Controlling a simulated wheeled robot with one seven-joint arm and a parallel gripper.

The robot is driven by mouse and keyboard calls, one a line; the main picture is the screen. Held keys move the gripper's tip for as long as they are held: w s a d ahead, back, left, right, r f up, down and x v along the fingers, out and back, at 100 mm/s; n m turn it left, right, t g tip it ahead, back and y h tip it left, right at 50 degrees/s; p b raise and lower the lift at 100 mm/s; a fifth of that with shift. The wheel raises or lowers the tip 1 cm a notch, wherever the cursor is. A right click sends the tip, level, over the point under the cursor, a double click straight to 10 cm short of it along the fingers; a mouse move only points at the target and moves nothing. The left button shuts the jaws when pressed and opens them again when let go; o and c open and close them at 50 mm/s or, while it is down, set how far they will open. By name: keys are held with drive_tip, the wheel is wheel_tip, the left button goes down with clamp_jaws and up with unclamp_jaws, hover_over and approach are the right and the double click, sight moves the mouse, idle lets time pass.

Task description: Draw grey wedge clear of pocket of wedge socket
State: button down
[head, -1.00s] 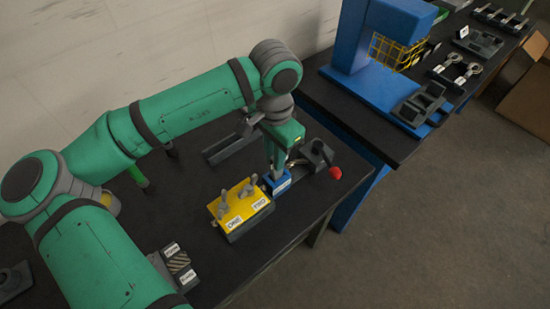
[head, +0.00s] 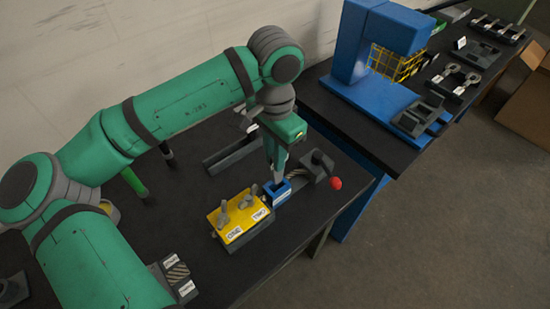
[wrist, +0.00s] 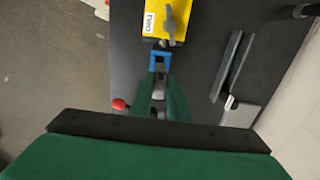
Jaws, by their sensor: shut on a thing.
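The blue wedge socket (head: 281,196) stands at the right end of a yellow-topped block on the dark table. Its pocket opening shows in the wrist view, where the socket (wrist: 160,53) lies just beyond my fingertips. My gripper (head: 277,175) points down over the socket. In the wrist view my gripper (wrist: 159,88) is shut on the grey wedge (wrist: 158,81), which shows between the green fingers. In the head view the wedge is mostly hidden by the fingers. I cannot tell whether its lower tip is still inside the pocket.
A grey channel (head: 232,156) lies behind. The front table edge is close.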

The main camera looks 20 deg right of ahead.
drive_tip(key=shift+r, duration=1.8)
